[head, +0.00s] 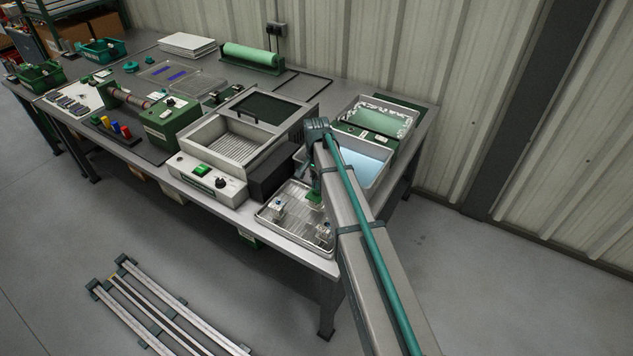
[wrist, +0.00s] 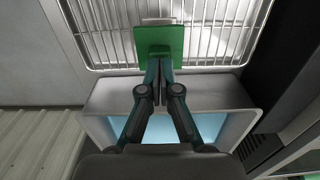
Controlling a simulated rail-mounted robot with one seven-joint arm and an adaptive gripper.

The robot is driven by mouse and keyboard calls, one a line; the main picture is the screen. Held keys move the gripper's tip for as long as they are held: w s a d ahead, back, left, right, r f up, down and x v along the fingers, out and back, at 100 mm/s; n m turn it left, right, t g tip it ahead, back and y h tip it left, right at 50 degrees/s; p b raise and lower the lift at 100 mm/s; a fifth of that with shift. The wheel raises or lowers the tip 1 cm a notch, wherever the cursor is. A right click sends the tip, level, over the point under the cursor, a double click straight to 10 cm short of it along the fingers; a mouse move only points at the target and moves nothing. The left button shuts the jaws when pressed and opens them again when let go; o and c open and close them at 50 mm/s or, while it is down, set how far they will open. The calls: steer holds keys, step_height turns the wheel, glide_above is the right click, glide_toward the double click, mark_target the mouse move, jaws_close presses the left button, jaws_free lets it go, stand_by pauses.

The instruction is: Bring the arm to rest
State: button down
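My gripper (wrist: 160,68) points at a wire rack in the wrist view, with its two dark teal fingers close together. A green square plate (wrist: 160,40) shows face-on at the fingertips, with a pale edge on its far side. In the head view my gripper (head: 315,180) is low over the metal tray with a rack (head: 290,228), partly hidden by my arm. A bit of green (head: 315,197) shows under it.
A pale tray of blue liquid (head: 370,160) is close behind my gripper. A dark box (head: 270,178) and an open grey bath unit (head: 225,140) stand to the left. The floor right of the bench is clear.

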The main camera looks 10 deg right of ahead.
steer(key=shift+f, duration=0.65)
step_height(320, 180, up, 8)
steer(key=p, duration=0.3)
steer(key=shift+p, duration=0.4)
stand_by(0.9)
stand_by(0.4)
